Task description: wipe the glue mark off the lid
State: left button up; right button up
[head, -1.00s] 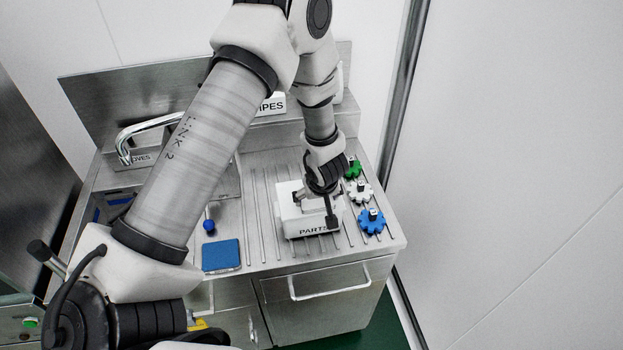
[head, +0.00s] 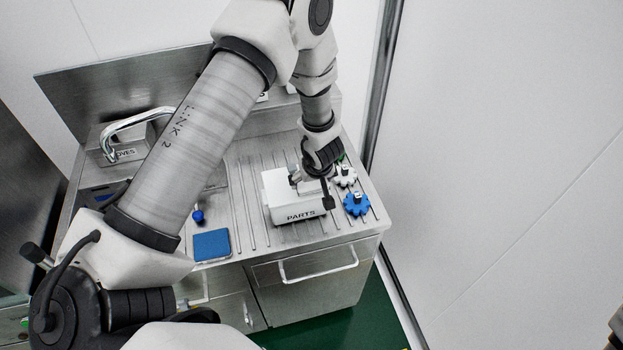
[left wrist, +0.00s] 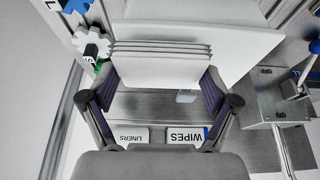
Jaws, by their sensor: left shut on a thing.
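A white box marked PARTS (head: 283,210) stands on the ribbed steel counter in the head view. Its pale flat top, which seems to be the lid, shows in the left wrist view (left wrist: 245,45) behind my fingers. My left gripper (head: 314,182) is low at the box's right side. In the left wrist view my left gripper (left wrist: 160,78) is shut on a white layered block (left wrist: 160,65) that looks like a folded wipe. Whether it touches the lid is unclear. I cannot make out a glue mark for sure.
A blue gear (head: 356,204) and a white gear (head: 344,176) stand right of the box; a green gear (left wrist: 103,68) is mostly hidden. A blue pad (head: 211,245) lies at the front left. WIPES (left wrist: 186,135) and LINERS (left wrist: 128,136) boxes stand behind. A tap (head: 135,122) is at left.

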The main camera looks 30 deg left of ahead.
pick_arm(q)
notch_tip(320, 180, up, 2)
jog(key=shift+r+p, duration=0.1)
jog(key=shift+p, duration=0.35)
jog(key=shift+r, duration=2.55)
jog(key=shift+d, duration=0.1)
